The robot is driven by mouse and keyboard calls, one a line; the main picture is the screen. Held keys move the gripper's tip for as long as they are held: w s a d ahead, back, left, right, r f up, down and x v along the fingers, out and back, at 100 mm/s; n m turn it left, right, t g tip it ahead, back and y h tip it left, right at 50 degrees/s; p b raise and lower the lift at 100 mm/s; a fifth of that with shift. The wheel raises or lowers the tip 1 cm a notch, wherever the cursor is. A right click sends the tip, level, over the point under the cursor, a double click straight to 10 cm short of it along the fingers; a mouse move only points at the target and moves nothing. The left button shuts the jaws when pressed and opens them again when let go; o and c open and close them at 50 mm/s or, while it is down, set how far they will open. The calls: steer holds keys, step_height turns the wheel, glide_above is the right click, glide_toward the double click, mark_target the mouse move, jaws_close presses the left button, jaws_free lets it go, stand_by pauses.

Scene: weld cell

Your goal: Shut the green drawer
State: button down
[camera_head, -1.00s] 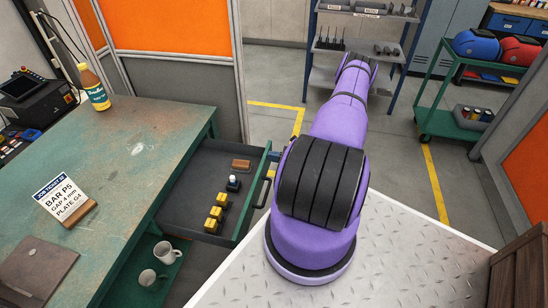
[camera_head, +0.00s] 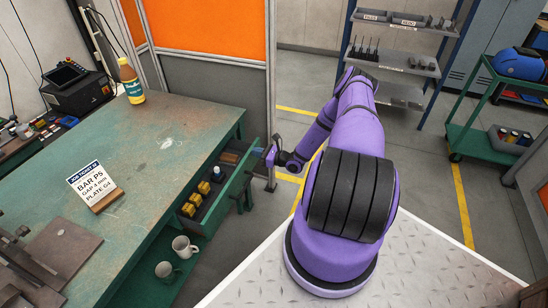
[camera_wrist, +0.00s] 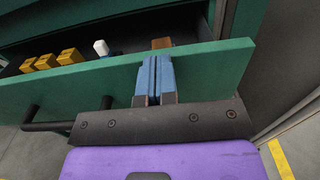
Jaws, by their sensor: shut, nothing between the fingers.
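The green drawer (camera_head: 232,190) juts part-way out from under the workbench, with its dark inside showing from above. Its green front panel (camera_wrist: 215,72) crosses the wrist view. A black bar handle (camera_wrist: 62,122) sticks out from that panel, left of my fingers. My gripper (camera_wrist: 154,60) is shut and empty, its blue fingers side by side in front of the panel and apparently against it. In the head view my gripper (camera_head: 268,155) is at the far end of the drawer front; its fingertips are too small to make out there.
The drawer holds yellow blocks (camera_head: 196,196), a white-topped item (camera_head: 217,173) and a brown block (camera_head: 229,158). Two mugs (camera_head: 184,246) stand on the shelf below. The bench top (camera_head: 150,165) carries a bottle (camera_head: 131,82) and a job card (camera_head: 92,185). An orange-grey partition (camera_head: 215,75) stands behind.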

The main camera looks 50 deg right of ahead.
steer(key=x, duration=1.1)
steer(key=shift+w+a+r, duration=0.15)
steer(key=shift+w, duration=0.15)
steer(key=shift+w+r, duration=0.1)
steer(key=v, duration=1.4)
steer(key=shift+s+f, duration=0.25)
steer(key=shift+s, duration=0.05)
